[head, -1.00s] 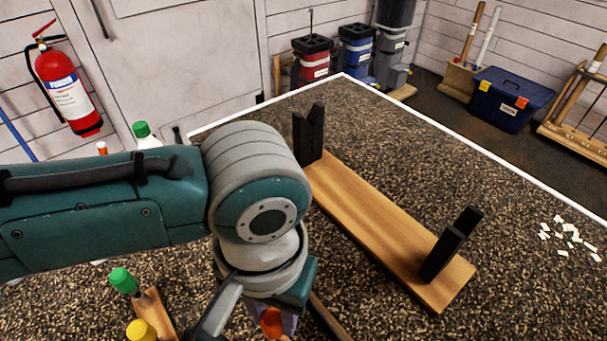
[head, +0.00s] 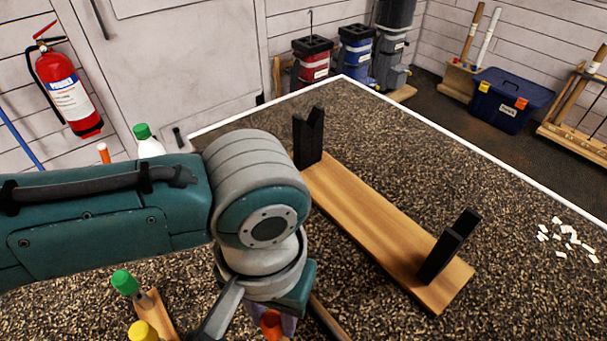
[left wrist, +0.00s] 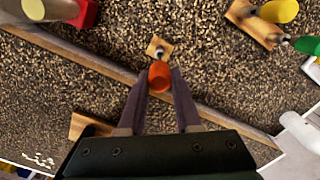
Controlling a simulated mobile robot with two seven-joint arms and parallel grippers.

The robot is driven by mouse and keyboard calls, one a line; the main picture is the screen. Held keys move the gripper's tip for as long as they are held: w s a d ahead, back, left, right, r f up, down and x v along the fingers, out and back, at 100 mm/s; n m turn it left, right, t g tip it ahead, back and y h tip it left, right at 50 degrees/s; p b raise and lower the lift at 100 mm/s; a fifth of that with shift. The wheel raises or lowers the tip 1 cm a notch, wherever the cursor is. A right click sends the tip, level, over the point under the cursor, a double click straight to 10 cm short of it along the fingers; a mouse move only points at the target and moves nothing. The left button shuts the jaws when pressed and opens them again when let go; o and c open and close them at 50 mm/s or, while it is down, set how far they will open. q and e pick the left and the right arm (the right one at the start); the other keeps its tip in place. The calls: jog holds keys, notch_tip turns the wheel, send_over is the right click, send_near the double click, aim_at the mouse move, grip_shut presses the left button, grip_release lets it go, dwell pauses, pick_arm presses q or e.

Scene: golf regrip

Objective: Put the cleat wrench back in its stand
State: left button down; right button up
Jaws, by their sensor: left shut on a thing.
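My left gripper (left wrist: 160,88) is shut on an orange handle (left wrist: 160,75), apparently the cleat wrench; its orange end also shows low in the head view (head: 270,325). In the left wrist view, a short metal shaft leads from the handle towards a small wooden block (left wrist: 152,46), apparently the stand. I cannot tell whether the shaft is in the block or above it. My right gripper is not in view.
A yellow-handled tool (head: 141,331) and a green-handled one (head: 124,281) are by a wooden rack (head: 156,316). A wooden cradle (head: 385,235) with black uprights lies to the right. A brown rod (left wrist: 75,54) crosses beside my gripper. White scraps (head: 565,237) lie far right.

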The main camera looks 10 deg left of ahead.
pick_arm(q)
jog(key=shift+f+b, duration=1.65)
jog(key=shift+f, duration=0.6)
jog(key=c, duration=0.5)
grip_release()
jog(key=r+p, duration=0.2)
jog(key=r, duration=0.8)
jog(key=shift+w, duration=0.2)
